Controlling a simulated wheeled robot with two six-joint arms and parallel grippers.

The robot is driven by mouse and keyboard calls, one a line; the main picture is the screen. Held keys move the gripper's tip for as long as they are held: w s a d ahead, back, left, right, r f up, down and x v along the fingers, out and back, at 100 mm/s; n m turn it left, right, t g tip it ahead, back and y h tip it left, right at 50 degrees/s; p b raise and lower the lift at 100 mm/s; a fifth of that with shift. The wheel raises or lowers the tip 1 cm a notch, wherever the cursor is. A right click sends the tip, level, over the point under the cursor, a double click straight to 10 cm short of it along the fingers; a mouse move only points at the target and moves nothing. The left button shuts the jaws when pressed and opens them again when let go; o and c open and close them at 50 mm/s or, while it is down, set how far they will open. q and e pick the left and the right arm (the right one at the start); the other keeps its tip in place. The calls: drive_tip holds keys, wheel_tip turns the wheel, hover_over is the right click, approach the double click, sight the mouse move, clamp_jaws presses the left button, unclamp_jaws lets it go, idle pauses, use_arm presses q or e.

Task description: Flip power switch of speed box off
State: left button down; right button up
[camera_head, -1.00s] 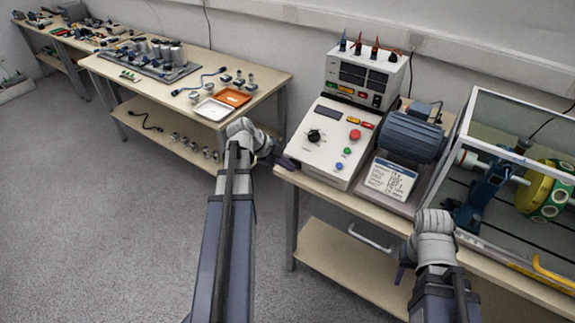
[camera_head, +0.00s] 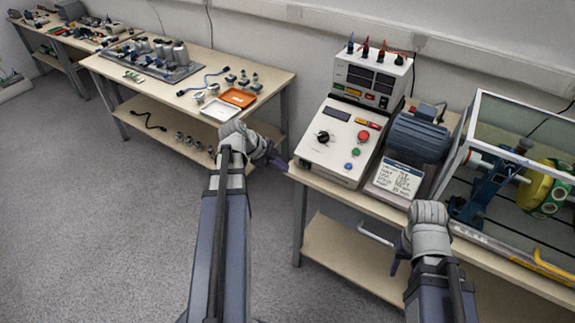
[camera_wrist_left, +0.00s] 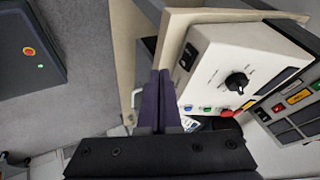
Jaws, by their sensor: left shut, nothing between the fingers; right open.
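The speed box (camera_head: 334,150) is a white sloped box with a display, black knob, and red, green and blue buttons, on the bench's left end. In the left wrist view the speed box (camera_wrist_left: 215,65) is to the right, tilted. A small black rocker switch (camera_wrist_left: 188,57) shows near its edge. My left gripper (camera_head: 280,162) is shut and empty, just left of the box's lower left side. Its fingers (camera_wrist_left: 159,75) also show in the wrist view, apart from the switch. My right gripper (camera_head: 394,266) is low in front of the bench, its fingers mostly hidden; it is open.
A meter unit (camera_head: 367,72) with leads stands behind the box. A blue motor (camera_head: 418,136) and a glass-sided rig (camera_head: 520,120) stand to its right. Another table (camera_head: 180,88) is at left; open floor lies between.

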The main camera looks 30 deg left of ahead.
use_arm(q)
drive_tip(key=p+v, duration=0.3)
drive_tip(key=v, duration=0.2)
drive_tip(key=shift+w+a+r, duration=0.1)
drive_tip(key=shift+a+r, duration=0.1)
drive_tip(key=shift+a, duration=0.05)
drive_tip(key=s+d+f+n+g+y, duration=0.1)
drive_tip(key=s+d+n+g+y, duration=0.1)
drive_tip(key=d, duration=0.9)
drive_tip(key=s+d+f+n+g+y, duration=0.2)
drive_tip(key=s+d+n, duration=0.2)
drive_tip(key=d, duration=0.7)
drive_tip(key=s+d+f+n+g+y, duration=0.1)
drive_tip(key=d+n, duration=0.5)
drive_tip(key=d, duration=0.6)
drive_tip(key=shift+s+g+y, duration=0.4)
drive_tip(key=shift+s+g, duration=0.2)
drive_tip(key=shift+s, duration=0.55)
